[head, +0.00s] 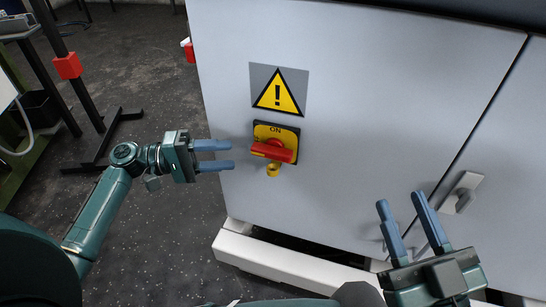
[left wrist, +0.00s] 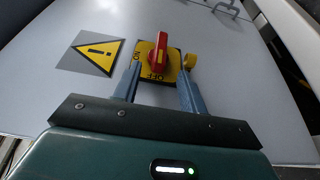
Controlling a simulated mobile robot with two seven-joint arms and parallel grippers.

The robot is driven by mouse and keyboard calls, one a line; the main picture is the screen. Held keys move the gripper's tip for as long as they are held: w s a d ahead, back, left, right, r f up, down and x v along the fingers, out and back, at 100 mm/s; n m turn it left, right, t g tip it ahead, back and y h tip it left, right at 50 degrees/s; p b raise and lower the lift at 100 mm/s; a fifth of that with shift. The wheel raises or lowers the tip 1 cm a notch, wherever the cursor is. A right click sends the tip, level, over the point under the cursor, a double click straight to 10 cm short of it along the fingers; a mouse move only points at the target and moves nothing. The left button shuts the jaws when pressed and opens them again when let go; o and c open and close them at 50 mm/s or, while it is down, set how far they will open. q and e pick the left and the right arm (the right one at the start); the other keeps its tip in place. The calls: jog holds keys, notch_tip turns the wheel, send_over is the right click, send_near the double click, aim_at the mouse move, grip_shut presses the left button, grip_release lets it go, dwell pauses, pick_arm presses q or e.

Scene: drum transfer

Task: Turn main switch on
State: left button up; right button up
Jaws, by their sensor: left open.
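The main switch (head: 276,143) is on the grey cabinet front, a yellow and black plate with a red handle. The handle (head: 272,152) lies roughly level in the head view, across the direction of the ON mark at the top. In the left wrist view the red handle (left wrist: 158,52) points along the line of the OFF mark. My left gripper (head: 231,155) is open and empty, just left of the switch, its fingers pointing at it. No contact with the handle shows. My right gripper (head: 400,199) is open and empty, lower right of the switch.
A yellow warning sign (head: 279,90) is above the switch, and a small yellow part (head: 273,170) hangs below it. A cabinet door latch (head: 462,193) is at the right. The cabinet stands on a white base (head: 290,262). Dark floor (head: 160,230) is open at the left.

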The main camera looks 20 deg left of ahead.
aim_at(259, 154)
pick_arm(q)
jog(key=b+x, duration=0.2)
jog(key=x, duration=0.7)
jog(key=shift+w+d+f, duration=0.1)
jog(key=shift+d, duration=0.25)
jog(key=shift+w+d, duration=0.15)
jog(key=shift+d, duration=0.35)
pick_arm(e)
jog(key=r, duration=0.1)
jog(key=r+n+y, duration=0.1)
jog(key=r+n+t+y, duration=0.1)
jog(key=shift+w+d, duration=0.15)
jog(key=shift+w, duration=0.15)
pick_arm(q)
jog(key=shift+c, duration=0.5)
jog(key=shift+a, duration=0.1)
grip_shut()
